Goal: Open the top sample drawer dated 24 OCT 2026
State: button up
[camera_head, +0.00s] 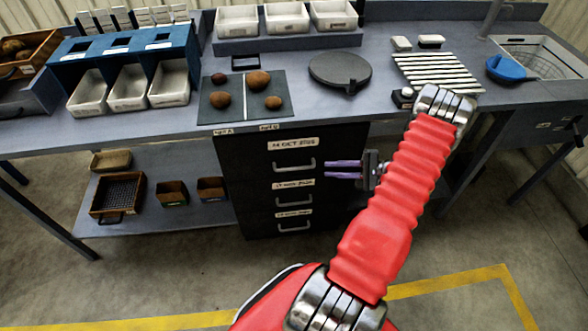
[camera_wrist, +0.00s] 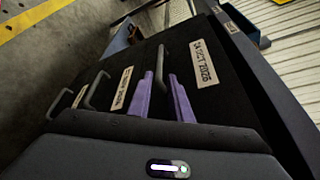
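The black drawer unit under the bench has a stack of drawers. The top drawer (camera_head: 250,155) has a white label (camera_head: 293,144) reading 24 OCT 2026, clear in the wrist view (camera_wrist: 204,63). It looks closed, flush with the others. Its grey bar handle (camera_head: 295,166) is in the upper part of the front. My gripper (camera_head: 326,169) has purple fingers that are apart and empty, just right of the handle in the head view. In the wrist view the handle (camera_wrist: 163,58) appears between the finger tips (camera_wrist: 161,73). I cannot tell whether they touch it.
Two lower drawers with handles (camera_head: 294,202) sit beneath. The bench top (camera_head: 300,110) above holds a dark mat (camera_head: 215,115) with potatoes, a round black plate (camera_head: 340,72) and white trays. A lower shelf (camera_head: 140,205) with boxes is on the left. The floor in front is clear.

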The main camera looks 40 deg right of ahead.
aim_at(302, 168)
jog(key=shift+w+a, duration=0.1)
jog(key=x, duration=1.3)
jog(key=shift+w+a+f, duration=0.1)
jog(key=shift+w+a, duration=0.05)
jog(key=shift+w, duration=0.05)
grip_shut()
dwell(0.4)
